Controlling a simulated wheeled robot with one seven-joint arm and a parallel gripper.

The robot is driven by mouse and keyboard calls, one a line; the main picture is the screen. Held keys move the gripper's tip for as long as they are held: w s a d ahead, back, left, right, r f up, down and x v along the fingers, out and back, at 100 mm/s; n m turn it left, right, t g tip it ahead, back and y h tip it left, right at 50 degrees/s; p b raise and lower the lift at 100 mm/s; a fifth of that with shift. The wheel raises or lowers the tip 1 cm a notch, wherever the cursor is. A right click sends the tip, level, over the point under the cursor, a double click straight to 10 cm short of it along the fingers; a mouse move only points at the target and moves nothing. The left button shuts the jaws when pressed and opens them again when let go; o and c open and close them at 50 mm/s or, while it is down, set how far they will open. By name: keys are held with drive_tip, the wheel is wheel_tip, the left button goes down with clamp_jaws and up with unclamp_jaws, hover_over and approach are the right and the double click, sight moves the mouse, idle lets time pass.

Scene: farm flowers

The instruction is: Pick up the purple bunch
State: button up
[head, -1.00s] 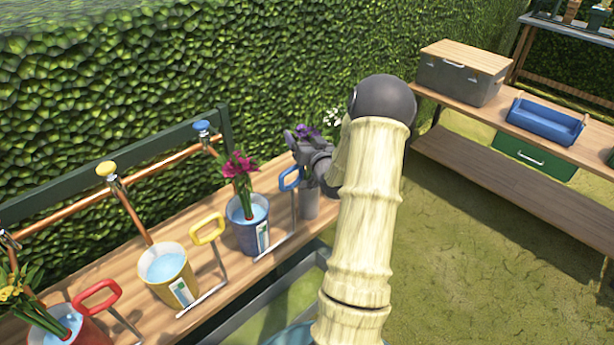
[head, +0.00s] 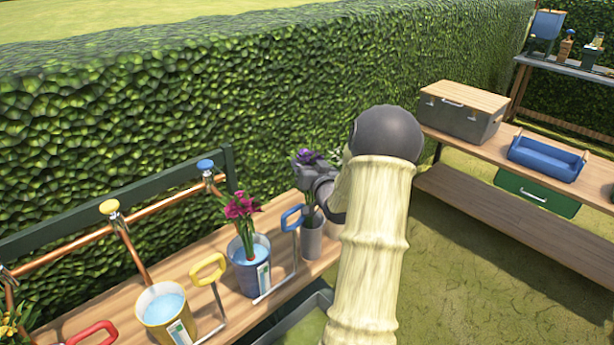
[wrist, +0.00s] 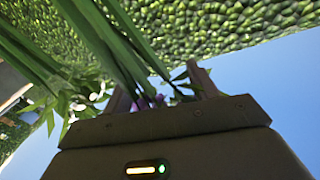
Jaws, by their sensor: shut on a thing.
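The purple bunch (head: 308,156) shows at the top of my gripper (head: 312,172) in the head view, with green stems running down toward a grey vase (head: 311,240). My gripper is shut on the bunch just above the vase. Whether the stem ends are still inside the vase is hard to tell. In the wrist view, bits of purple (wrist: 148,101) and long green stems show at my fingers (wrist: 160,92). My forearm hides part of the area behind the gripper in the head view.
A blue bucket (head: 240,277) with magenta flowers (head: 241,205) stands left of the vase, and a yellow bucket (head: 165,318) is farther left. A hedge (head: 230,110) runs behind the bench.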

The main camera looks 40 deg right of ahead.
wheel_tip(320, 180, up, 13)
drive_tip(key=shift+f+p, duration=0.15)
drive_tip(key=shift+p, duration=0.3)
wheel_tip(320, 180, up, 2)
drive_tip(key=shift+r+p, duration=0.25)
drive_tip(key=shift+p, duration=0.75)
drive_tip(key=shift+f, duration=0.1)
